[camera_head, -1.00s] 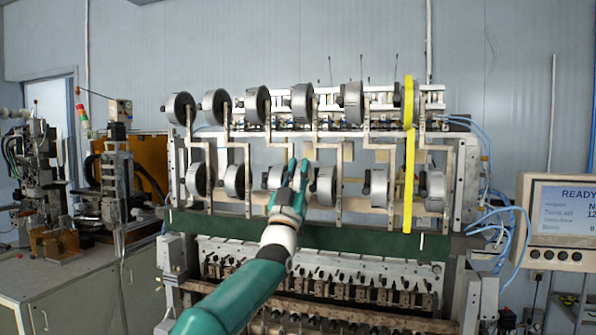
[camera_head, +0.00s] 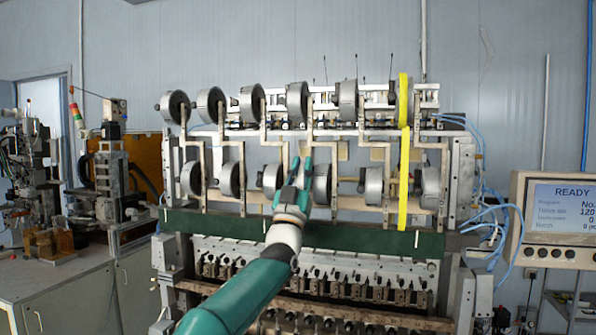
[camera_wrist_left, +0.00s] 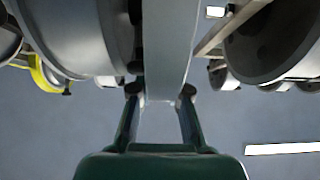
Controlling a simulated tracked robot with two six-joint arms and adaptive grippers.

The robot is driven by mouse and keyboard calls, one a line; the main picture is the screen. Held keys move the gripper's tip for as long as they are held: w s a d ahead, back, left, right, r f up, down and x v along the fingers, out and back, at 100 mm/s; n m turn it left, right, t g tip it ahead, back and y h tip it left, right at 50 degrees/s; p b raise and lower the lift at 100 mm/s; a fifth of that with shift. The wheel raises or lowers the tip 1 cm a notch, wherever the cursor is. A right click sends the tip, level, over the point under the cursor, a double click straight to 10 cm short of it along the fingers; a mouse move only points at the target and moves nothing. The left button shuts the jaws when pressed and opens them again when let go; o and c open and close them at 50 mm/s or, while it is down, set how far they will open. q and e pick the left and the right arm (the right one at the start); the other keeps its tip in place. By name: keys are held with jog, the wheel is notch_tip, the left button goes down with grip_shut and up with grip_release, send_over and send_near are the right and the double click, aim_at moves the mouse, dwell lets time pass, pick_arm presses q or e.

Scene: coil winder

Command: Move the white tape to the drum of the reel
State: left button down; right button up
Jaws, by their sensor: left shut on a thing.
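The white tape (camera_wrist_left: 168,45) shows in the left wrist view as a pale strip coming down from the top edge to between my fingertips. My left gripper (camera_wrist_left: 160,92) is shut on its lower end. In the head view my left gripper (camera_head: 301,170) points up at the lower row of reels, between two grey drums. The tape cannot be made out there. A grey drum (camera_head: 322,184) is just right of the fingers. In the wrist view a large grey drum (camera_wrist_left: 80,35) is close on the left. My right gripper is not in view.
A yellow tape (camera_head: 404,165) hangs from the upper right reel past the lower row. Thin metal frames (camera_head: 308,140) stand between the drums. A green bar (camera_head: 345,235) crosses below the reels. A display panel (camera_head: 565,220) is at the right.

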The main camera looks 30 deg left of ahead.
aim_at(314, 175)
pick_arm(q)
jog(key=shift+w+d, duration=0.15)
jog(key=shift+d, duration=0.45)
jog(key=shift+w+d, duration=0.2)
jog(key=shift+d, duration=0.55)
jog(key=shift+d, duration=0.1)
jog(key=c, duration=1.4)
grip_release()
jog(key=b+v, duration=0.1)
jog(key=b, duration=0.2)
jog(key=shift+s+f, duration=0.1)
jog(key=shift+f, duration=0.15)
jog(key=shift+s+r+b+v, duration=0.1)
jog(key=shift+b+v, duration=0.9)
jog(key=shift+b, duration=0.65)
jog(key=shift+s+r+b+v, duration=0.1)
jog(key=shift+b+v, duration=0.9)
jog(key=shift+b, duration=0.6)
